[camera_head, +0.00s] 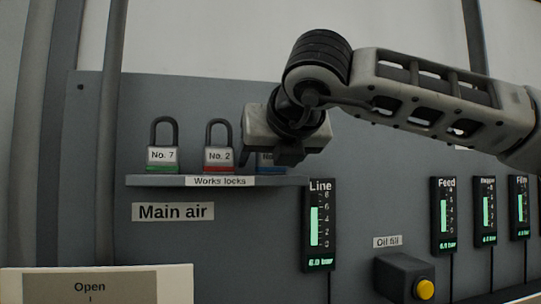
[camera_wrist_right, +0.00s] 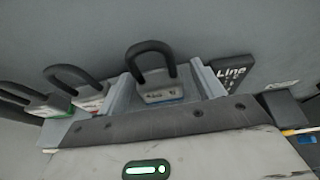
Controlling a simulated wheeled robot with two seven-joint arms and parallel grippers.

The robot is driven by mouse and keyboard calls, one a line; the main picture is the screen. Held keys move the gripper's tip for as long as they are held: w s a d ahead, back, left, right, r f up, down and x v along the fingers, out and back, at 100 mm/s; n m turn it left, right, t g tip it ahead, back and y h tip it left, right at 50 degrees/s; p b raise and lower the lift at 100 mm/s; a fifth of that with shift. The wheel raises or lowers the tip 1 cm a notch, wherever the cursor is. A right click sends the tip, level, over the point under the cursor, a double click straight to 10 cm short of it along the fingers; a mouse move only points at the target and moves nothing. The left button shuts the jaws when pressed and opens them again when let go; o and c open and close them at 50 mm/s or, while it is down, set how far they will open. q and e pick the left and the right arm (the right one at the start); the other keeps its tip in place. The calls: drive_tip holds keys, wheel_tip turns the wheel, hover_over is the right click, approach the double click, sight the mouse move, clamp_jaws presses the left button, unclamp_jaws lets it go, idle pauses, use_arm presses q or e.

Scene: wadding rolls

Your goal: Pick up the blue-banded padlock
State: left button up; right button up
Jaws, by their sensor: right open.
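The blue-banded padlock (camera_head: 271,170) stands at the right end of a grey shelf (camera_head: 150,181), mostly hidden behind my right gripper (camera_head: 268,152) in the head view. In the right wrist view this padlock (camera_wrist_right: 161,93) shows its dark shackle and grey body between the two fingers of my right gripper (camera_wrist_right: 165,82). The fingers are open, one on each side of it, and gaps show beside the body. My left gripper is not in view.
A green-banded padlock No. 7 (camera_head: 162,157) and a red-banded padlock No. 2 (camera_head: 219,158) stand left on the shelf. The Line gauge (camera_head: 319,226) hangs just right of the shelf's end. The grey panel (camera_head: 190,110) is close behind.

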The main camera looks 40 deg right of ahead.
drive_tip(key=c, duration=1.2)
drive_tip(key=shift+o, duration=0.2)
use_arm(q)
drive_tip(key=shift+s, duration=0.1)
use_arm(e)
drive_tip(key=shift+r, duration=0.15)
